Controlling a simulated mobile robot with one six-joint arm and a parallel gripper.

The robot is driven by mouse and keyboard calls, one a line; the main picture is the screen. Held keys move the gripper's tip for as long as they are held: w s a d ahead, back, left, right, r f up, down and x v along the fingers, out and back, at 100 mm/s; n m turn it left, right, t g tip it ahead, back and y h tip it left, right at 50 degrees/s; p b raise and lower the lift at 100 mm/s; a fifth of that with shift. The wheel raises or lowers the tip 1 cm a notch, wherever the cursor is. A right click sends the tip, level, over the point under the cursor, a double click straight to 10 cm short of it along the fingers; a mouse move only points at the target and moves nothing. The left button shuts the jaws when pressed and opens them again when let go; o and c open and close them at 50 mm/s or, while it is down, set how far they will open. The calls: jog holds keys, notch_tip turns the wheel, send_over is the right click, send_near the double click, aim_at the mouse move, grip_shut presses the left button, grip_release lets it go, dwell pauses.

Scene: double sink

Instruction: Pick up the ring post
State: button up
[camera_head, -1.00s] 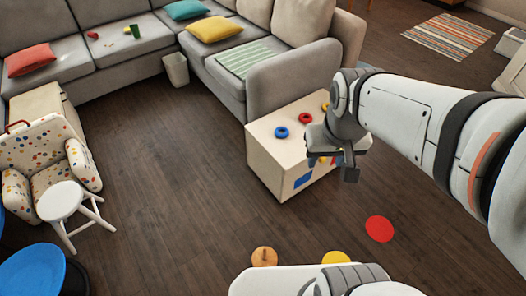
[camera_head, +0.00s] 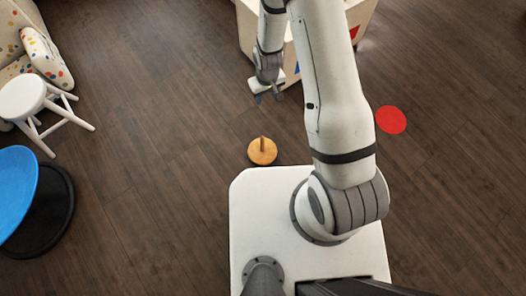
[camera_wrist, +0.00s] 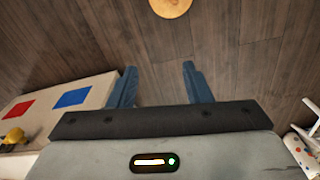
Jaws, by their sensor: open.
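The ring post (camera_head: 262,151) is a round wooden base with a short upright peg, standing on the dark wood floor just in front of my white base. In the wrist view only part of its round wooden base (camera_wrist: 171,7) shows, cut off by the top edge. My gripper (camera_head: 267,98) is above the floor, beyond the ring post in the head view, and apart from it. In the wrist view my gripper (camera_wrist: 156,84) has its two blue fingers spread, with only bare floor between them.
A cream box (camera_head: 246,32) with coloured squares stands behind my gripper, partly hidden by my arm. A red disc (camera_head: 391,120) lies on the floor at right. A white stool (camera_head: 24,97) and a blue round seat (camera_head: 15,190) stand at left. The floor around the ring post is clear.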

aim_at(262, 141)
jog(key=shift+n+g, duration=0.3)
jog(key=shift+n, duration=0.4)
jog(key=s+f+b, duration=0.1)
jog(key=f+b, duration=0.1)
jog(key=f, duration=0.5)
jog(key=s+a+f+b, duration=0.1)
jog(key=s+f+b, duration=0.1)
jog(key=f, duration=0.6)
jog(key=s+f+b, duration=0.1)
jog(key=f+b, duration=0.1)
jog(key=f, duration=0.6)
jog(key=shift+s+a+f, duration=0.15)
jog(key=shift+s+a, duration=0.15)
jog(key=shift+s, duration=0.1)
notch_tip(262, 141, down, 6)
jog(key=b, duration=0.3)
jog(key=shift+r, duration=0.25)
jog(key=shift+c, duration=0.5)
grip_shut()
jog(key=shift+r, duration=0.1)
